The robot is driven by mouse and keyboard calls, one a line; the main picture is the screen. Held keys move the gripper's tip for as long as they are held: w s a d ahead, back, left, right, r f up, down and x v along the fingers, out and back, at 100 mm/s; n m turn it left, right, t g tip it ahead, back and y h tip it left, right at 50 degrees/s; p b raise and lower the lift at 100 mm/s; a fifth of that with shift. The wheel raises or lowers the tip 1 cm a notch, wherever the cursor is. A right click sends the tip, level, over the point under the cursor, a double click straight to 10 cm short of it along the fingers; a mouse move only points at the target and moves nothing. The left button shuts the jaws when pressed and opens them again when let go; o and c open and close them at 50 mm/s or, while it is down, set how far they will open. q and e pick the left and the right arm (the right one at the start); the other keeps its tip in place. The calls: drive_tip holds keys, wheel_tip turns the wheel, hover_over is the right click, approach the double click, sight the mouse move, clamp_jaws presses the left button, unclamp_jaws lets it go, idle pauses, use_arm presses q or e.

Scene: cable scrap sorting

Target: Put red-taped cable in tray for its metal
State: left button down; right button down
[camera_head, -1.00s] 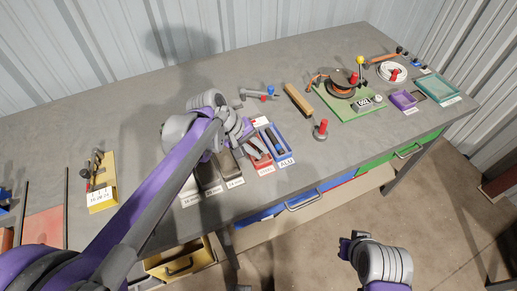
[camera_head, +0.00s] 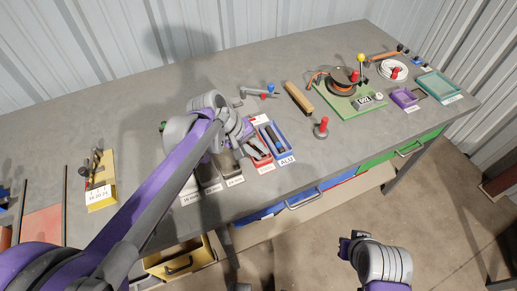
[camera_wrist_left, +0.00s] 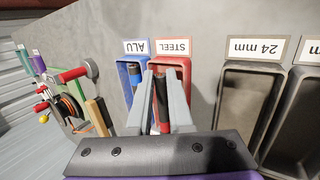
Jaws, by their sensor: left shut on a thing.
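My left gripper (camera_wrist_left: 162,100) is shut on a dark cable (camera_wrist_left: 161,112) with a bit of red on it. In the left wrist view its two grey fingers reach down over the red tray (camera_wrist_left: 187,75) labelled STEEL, with the cable between them. How far the cable is inside the tray is unclear. The blue tray (camera_wrist_left: 123,75) labelled ALU is beside it and holds a dark piece. In the head view the blue tray (camera_head: 287,147) shows dark pieces, and my left wrist partly hides the red tray (camera_head: 267,160). My right gripper (camera_head: 353,243) is away from the table; its jaws are unclear.
Grey bins labelled by size (camera_head: 232,172) stand left of the red tray. A wooden block (camera_head: 298,98), a red-knobbed weight (camera_head: 321,129) and a green board with a cable coil (camera_head: 350,100) stand to the right. A yellow holder (camera_head: 101,190) is at left.

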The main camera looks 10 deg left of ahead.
use_arm(q)
drive_tip(key=c, duration=0.7)
unclamp_jaws()
drive_tip(key=shift+c, duration=0.2)
wheel_tip(320, 180, up, 7)
drive_tip(key=p, duration=0.4)
drive_tip(key=shift+p, duration=0.4)
